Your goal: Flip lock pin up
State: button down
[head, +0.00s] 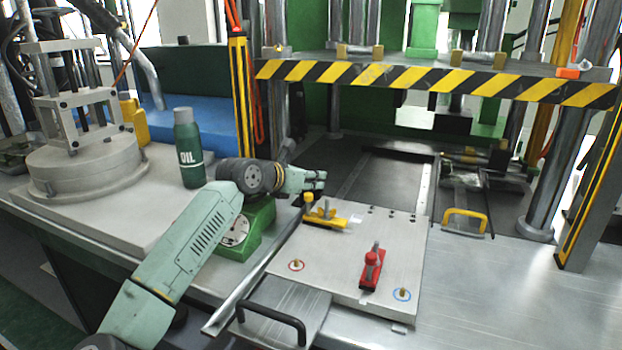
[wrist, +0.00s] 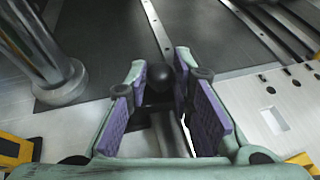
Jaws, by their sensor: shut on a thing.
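My gripper (head: 317,181) reaches over the back-left edge of a pale mold plate (head: 335,266). In the wrist view its purple-padded fingers (wrist: 162,88) stand on both sides of a pin with a round black knob (wrist: 160,76), and the gripper is shut on it. I take this to be the lock pin. Its lower part is hidden between the fingers, and its tilt is hard to tell. In the head view my gripper hides the pin.
A yellow toggle clamp (head: 326,218) and a red one (head: 371,268) stand on the plate. A green oil bottle (head: 187,148) stands to the left. A striped press beam (head: 430,80) spans above, with steel columns (head: 549,190) at the right.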

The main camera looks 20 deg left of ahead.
jog(key=shift+r, duration=1.4)
jog(key=c, duration=1.7)
grip_release()
jog(key=o, duration=0.3)
jog(key=v, duration=1.2)
jog(key=shift+s, duration=0.1)
